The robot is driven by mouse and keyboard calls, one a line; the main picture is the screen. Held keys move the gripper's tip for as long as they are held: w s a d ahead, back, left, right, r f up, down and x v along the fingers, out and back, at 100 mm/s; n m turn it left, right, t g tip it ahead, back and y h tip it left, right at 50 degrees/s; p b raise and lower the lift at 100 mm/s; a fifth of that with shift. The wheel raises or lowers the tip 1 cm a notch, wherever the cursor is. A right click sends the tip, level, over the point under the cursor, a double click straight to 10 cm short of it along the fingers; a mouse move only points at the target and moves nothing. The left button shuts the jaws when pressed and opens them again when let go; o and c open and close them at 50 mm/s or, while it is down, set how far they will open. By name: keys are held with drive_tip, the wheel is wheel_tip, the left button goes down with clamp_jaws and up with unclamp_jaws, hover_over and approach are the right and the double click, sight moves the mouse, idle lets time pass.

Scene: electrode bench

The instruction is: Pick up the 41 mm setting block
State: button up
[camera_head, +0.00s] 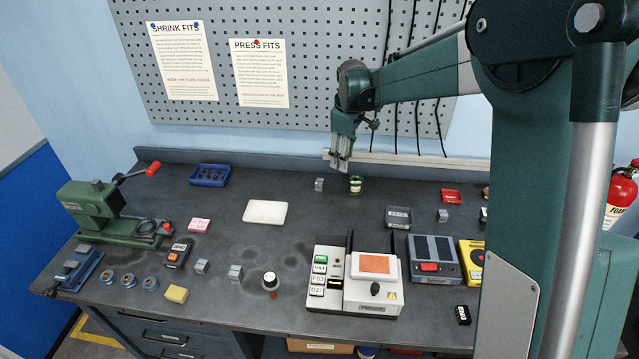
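My gripper (340,166) points down over the back of the bench, right of and above a small grey metal block (319,185). I see nothing held in it, but its fingers are too small to tell open from shut. Other small grey blocks stand at the front left (202,267), beside it and a little taller (235,273), and at the right (442,216). Any size markings on the blocks are too small to read, so I cannot tell which is 41 mm.
A white machine with an orange plate (375,263) is at front centre. A green press (105,212) and a blue tray (210,175) are left. A white pad (265,212) lies mid-bench, with bare bench around it.

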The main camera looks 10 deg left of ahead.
sight(320, 181)
drive_tip(key=w+a+f+n+p, duration=0.1)
drive_tip(key=w+a+f, duration=0.1)
drive_tip(key=a+f, duration=0.1)
drive_tip(key=w+a+f+n+p, duration=0.1)
drive_tip(key=w+a+f, duration=0.1)
drive_tip(key=f, duration=0.1)
drive_tip(key=w+a+f+n+g+p, duration=0.1)
drive_tip(key=w+a+f, duration=0.1)
drive_tip(key=a+f, duration=0.1)
drive_tip(key=shift+w+a, duration=0.3)
drive_tip(key=shift+w, duration=0.05)
drive_tip(key=shift+w+a+f, duration=0.2)
drive_tip(key=shift+a+f, duration=0.2)
drive_tip(key=shift+f, duration=0.25)
drive_tip(key=shift+n, duration=0.3)
drive_tip(key=shift+f, duration=1.3)
drive_tip(key=shift+d+f, duration=0.15)
drive_tip(key=shift+f, duration=2.45)
drive_tip(key=c, duration=1.1)
